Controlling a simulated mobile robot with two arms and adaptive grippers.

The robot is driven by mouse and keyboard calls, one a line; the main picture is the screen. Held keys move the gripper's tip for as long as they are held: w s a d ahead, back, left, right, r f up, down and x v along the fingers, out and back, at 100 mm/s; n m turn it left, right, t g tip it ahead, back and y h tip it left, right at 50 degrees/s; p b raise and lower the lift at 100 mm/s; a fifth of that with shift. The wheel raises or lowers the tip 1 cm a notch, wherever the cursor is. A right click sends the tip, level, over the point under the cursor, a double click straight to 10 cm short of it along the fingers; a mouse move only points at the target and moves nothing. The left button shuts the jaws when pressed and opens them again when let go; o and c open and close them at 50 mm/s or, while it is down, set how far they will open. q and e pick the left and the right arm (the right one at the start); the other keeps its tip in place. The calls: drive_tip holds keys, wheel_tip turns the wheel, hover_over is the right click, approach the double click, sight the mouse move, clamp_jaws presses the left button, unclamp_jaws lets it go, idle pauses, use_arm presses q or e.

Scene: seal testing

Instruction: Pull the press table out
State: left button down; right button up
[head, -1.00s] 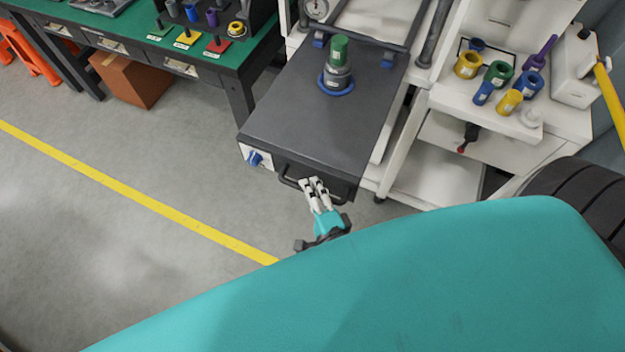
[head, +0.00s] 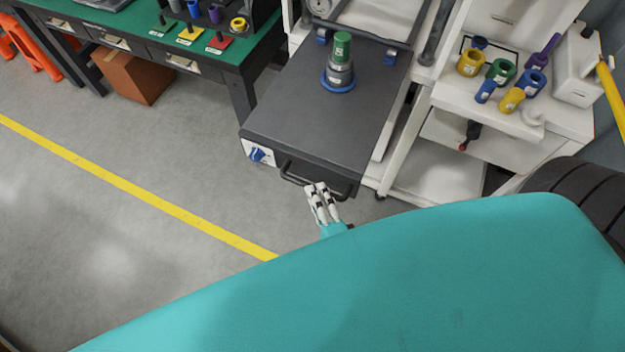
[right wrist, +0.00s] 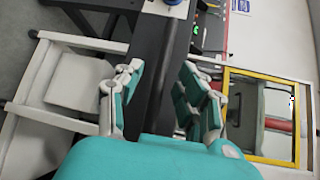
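The press table (head: 300,130) is a dark grey slab standing out from the white press frame. A black bar handle (head: 296,180) runs along its front edge. A grey part with a green top (head: 342,60) stands upright on it in a blue ring (head: 338,85). My right gripper (head: 320,188) is at the right half of the handle. In the right wrist view its two fingers (right wrist: 160,80) are spread apart, with dark table parts seen between them. Whether the fingertips touch the handle cannot be told. My left gripper is out of view.
A white shelf (head: 440,120) with coloured cups stands right of the press table. A green-topped bench (head: 130,30) with an orange-brown box (head: 135,78) under it is at the upper left. The floor in front and left is clear, with a yellow line (head: 150,200).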

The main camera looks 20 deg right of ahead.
drive_tip(key=s+r, duration=0.1)
drive_tip(key=s, duration=0.8)
drive_tip(key=shift+a+r, duration=0.15)
drive_tip(key=shift+a, duration=0.25)
drive_tip(key=shift+w, duration=0.1)
drive_tip(key=s+a+f+n+g+y+b, duration=0.1)
drive_tip(key=s+f+n+g+y+b, duration=0.15)
drive_tip(key=f+n, duration=0.65)
drive_tip(key=s+a+f+n+g+y+b, duration=0.1)
drive_tip(key=f+n+g, duration=0.2)
drive_tip(key=f, duration=1.3)
drive_tip(key=s+d+f+n+g+h+b, duration=0.1)
drive_tip(key=s+d+f+n+g, duration=0.3)
drive_tip(key=f, duration=0.5)
drive_tip(key=s+d+f+n+g+h+b, duration=0.1)
drive_tip(key=s+d+f+n+g, duration=0.4)
drive_tip(key=s+f, duration=0.4)
drive_tip(key=shift+d+f+n, duration=0.55)
drive_tip(key=shift+f+n, duration=0.05)
drive_tip(key=shift+f, duration=0.1)
